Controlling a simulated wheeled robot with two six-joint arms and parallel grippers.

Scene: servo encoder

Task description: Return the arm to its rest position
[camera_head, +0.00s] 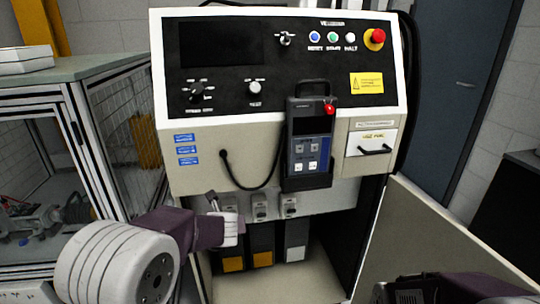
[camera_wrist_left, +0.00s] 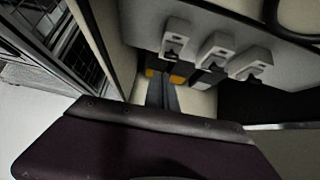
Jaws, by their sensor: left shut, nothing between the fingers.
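My left arm comes in from the lower left in the head view, with a white rounded wrist and a purple hand. My left gripper (camera_head: 228,213) is shut and empty, in front of the lower part of the control cabinet (camera_head: 350,190). It is near the left of a row of small grey switch-like fittings (camera_head: 289,206); whether it touches one cannot be told.
A teach pendant (camera_head: 310,145) with a red button hangs on the cabinet front, its cable looping left. An open cabinet door (camera_head: 430,245) stands at the lower right. A red emergency stop (camera_head: 375,38) is at the top right.

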